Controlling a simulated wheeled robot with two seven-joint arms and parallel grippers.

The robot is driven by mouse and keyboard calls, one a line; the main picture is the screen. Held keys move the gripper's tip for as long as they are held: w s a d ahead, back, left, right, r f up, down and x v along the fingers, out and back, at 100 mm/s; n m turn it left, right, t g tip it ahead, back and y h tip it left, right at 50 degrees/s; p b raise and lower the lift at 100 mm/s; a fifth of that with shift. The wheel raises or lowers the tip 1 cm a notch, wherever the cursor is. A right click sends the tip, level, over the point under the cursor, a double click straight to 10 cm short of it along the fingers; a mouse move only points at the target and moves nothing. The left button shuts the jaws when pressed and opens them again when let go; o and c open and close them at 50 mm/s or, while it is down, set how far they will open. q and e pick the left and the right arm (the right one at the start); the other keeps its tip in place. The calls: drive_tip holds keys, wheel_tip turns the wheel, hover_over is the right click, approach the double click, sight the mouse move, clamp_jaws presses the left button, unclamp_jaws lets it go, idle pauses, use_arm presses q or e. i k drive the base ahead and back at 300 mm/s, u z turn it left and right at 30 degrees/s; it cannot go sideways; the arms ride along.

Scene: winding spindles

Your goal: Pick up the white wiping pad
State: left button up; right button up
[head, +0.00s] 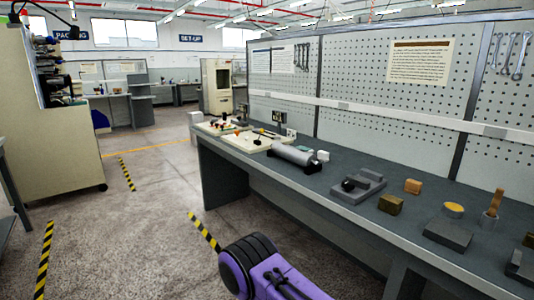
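A small white block (323,156) sits on the workbench beside the right end of a grey cylinder. It may be the white wiping pad, but it is too small to tell for sure. A purple and black arm link of mine rises from the bottom edge, in front of the bench. Neither my left nor my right gripper shows in the head view.
The long grey workbench (345,203) runs along a pegboard (365,70). On it stand a grey cylinder (295,157), cream trays (255,142), a grey fixture (358,187), and wooden blocks (391,204). A beige cabinet (50,145) stands left; open floor lies between.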

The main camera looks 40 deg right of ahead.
sight(323, 156)
drive_tip(key=u, duration=0.15)
drive_tip(key=i, duration=1.05)
drive_tip(key=z, duration=0.4)
drive_tip(key=i, duration=0.8)
drive_tip(key=z, duration=0.75)
